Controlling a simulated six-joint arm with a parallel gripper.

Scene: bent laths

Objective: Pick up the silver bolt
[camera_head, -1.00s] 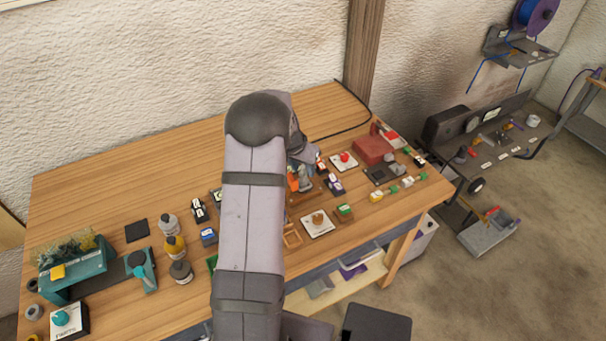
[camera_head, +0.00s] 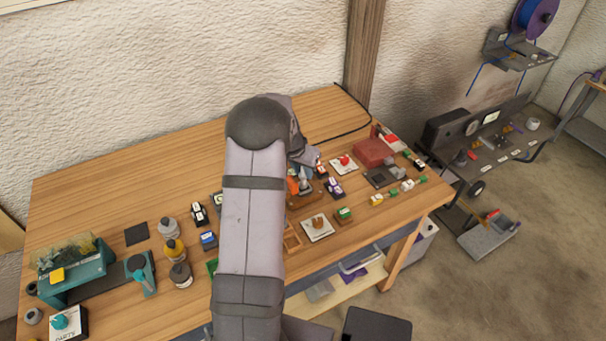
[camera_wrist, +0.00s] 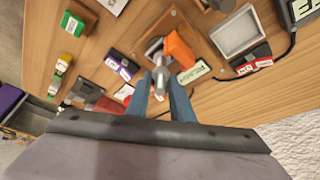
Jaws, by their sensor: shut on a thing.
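The silver bolt (camera_wrist: 160,72) is between the fingertips of my gripper (camera_wrist: 162,82) in the wrist view. The two blue-grey fingers are shut on it, and their tips hide part of it. Whether it is clear of the surface below, I cannot tell. An orange piece (camera_wrist: 180,50) stands right beside it, over a brown wooden tray (camera_wrist: 205,50). In the head view my gripper (camera_head: 304,180) is over the right part of the bench, partly hidden by my arm, and the orange piece (camera_head: 292,186) shows at its left.
A purple-labelled block (camera_wrist: 122,65) and a green-lettered label (camera_wrist: 193,73) lie close to the fingers. A grey-white open box (camera_wrist: 240,35) is at the upper right. In the head view, a red box (camera_head: 374,151) stands farther right on the bench. The bench's back left is bare.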

